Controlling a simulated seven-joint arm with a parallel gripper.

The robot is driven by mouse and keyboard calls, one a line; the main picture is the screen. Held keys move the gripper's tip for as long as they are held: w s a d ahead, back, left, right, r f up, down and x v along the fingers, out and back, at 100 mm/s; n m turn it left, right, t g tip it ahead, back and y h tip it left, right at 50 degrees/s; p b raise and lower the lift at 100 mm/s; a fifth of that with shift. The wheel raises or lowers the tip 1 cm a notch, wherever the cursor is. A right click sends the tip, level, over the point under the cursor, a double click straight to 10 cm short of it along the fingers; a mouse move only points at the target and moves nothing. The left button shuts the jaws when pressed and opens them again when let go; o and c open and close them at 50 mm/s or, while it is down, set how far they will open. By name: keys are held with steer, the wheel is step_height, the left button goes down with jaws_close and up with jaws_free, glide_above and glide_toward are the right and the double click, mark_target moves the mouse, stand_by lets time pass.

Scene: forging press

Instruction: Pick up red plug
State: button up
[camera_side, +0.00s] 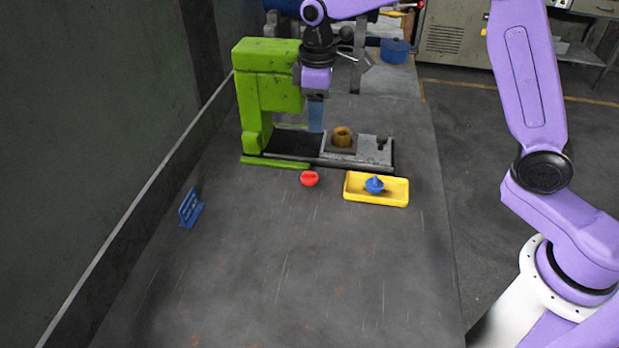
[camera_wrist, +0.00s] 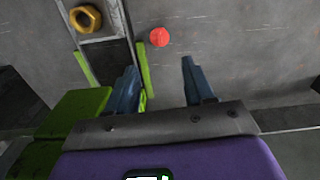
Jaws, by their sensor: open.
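The red plug (camera_side: 310,178) lies on the dark grey table in front of the green press, just left of the yellow tray. It also shows in the wrist view (camera_wrist: 159,37), beyond my fingertips and near the middle between them. My gripper (camera_side: 316,115) hangs over the press area in the side view, pointing down, behind the red plug. In the wrist view my two blue fingers (camera_wrist: 158,68) are spread apart with nothing between them.
The green press (camera_side: 262,90) stands at the back left, its base carrying a brass nut-like part (camera_side: 342,137). A yellow tray (camera_side: 392,197) holds a blue plug (camera_side: 374,185). A small blue rack (camera_side: 190,208) stands at the left. The front of the table is clear.

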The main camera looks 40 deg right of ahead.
glide_above(312, 172)
steer(key=f, duration=1.2)
steer(key=shift+d+f, duration=0.15)
steer(key=shift+d, duration=0.15)
steer(key=shift+a+f, duration=0.2)
steer(key=shift+f, duration=1.15)
steer(key=shift+a+f, duration=0.15)
steer(key=shift+f, duration=1.2)
steer(key=c, duration=0.3)
